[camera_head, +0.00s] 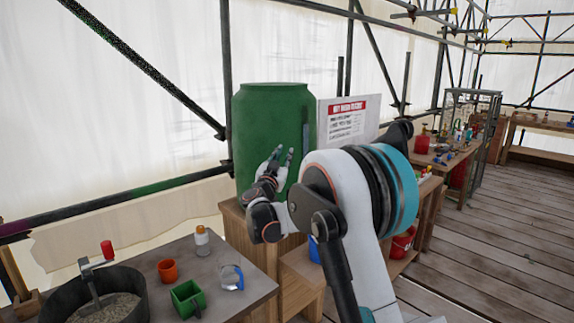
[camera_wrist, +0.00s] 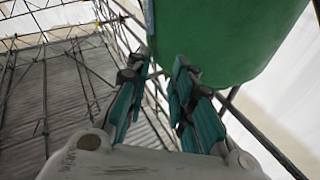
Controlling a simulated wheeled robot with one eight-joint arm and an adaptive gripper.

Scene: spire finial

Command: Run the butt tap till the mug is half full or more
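The butt is a large green barrel (camera_head: 272,110) on a wooden stand; its green side also fills the top of the wrist view (camera_wrist: 225,35). My gripper (camera_head: 282,155) is in front of the barrel's lower part, fingers pointing up. In the wrist view my gripper (camera_wrist: 162,65) has its fingers apart with nothing between them. I cannot make out the tap; my gripper and arm cover part of the barrel's front. A blue object (camera_head: 314,249), perhaps a mug, shows partly behind my arm on the lower wooden step. I cannot see any water.
The near-left table holds an orange cup (camera_head: 167,270), a green square vessel (camera_head: 186,299), a clear jug with a blue handle (camera_head: 231,278), a small bottle (camera_head: 202,240) and a dark tub (camera_head: 133,287). A sign (camera_head: 346,122) stands beside the barrel. Scaffold poles surround. Plank floor is open at right.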

